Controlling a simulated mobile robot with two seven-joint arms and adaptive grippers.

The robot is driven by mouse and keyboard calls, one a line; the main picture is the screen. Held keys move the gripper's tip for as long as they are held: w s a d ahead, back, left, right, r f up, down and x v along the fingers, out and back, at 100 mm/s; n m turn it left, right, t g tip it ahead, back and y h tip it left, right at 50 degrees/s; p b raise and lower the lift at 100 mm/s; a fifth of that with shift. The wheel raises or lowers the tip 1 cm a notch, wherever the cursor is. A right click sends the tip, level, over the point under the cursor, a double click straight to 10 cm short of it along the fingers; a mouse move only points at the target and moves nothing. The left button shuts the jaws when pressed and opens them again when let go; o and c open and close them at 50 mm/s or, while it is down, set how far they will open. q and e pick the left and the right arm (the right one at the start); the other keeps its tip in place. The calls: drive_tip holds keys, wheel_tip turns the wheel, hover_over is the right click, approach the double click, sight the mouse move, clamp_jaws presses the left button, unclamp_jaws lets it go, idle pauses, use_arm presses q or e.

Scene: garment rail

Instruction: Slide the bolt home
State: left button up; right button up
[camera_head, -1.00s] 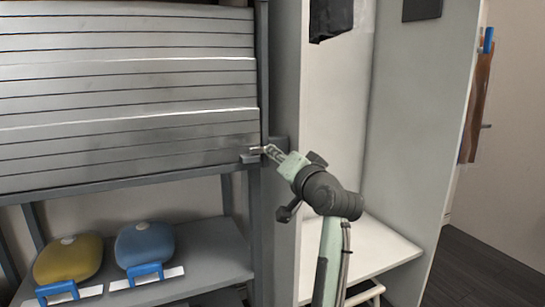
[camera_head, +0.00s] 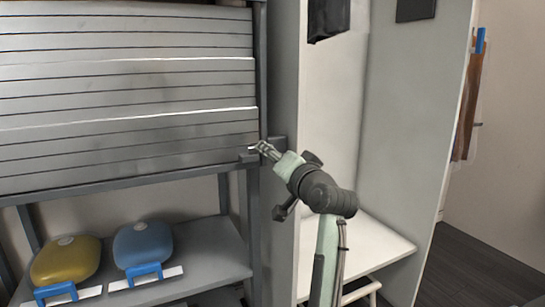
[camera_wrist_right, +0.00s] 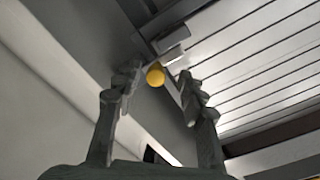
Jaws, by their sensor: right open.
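The slatted grey shutter (camera_head: 130,90) is down across the upper shelf unit at left. A small grey bolt fitting (camera_head: 248,157) sits at its lower right corner by the post. My right gripper (camera_head: 262,148) is beside this fitting, its fingers pointing left. In the right wrist view the gripper is open, and a round yellow knob (camera_wrist_right: 155,75) shows between its fingertips, with no clear contact on either finger. A pale metal piece (camera_wrist_right: 175,52) lies just beyond the knob. The bolt's exact position in its keeper is too small to tell. My left gripper is out of view.
Below the shutter, a yellow case (camera_head: 66,262) and a blue case (camera_head: 143,246) stand on a grey shelf (camera_head: 215,252). A grey post (camera_head: 254,220) borders the shutter. To the right is an open white compartment with a low shelf (camera_head: 375,250).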

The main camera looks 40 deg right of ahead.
wheel_tip(320, 180, up, 10)
idle(0.5)
idle(0.5)
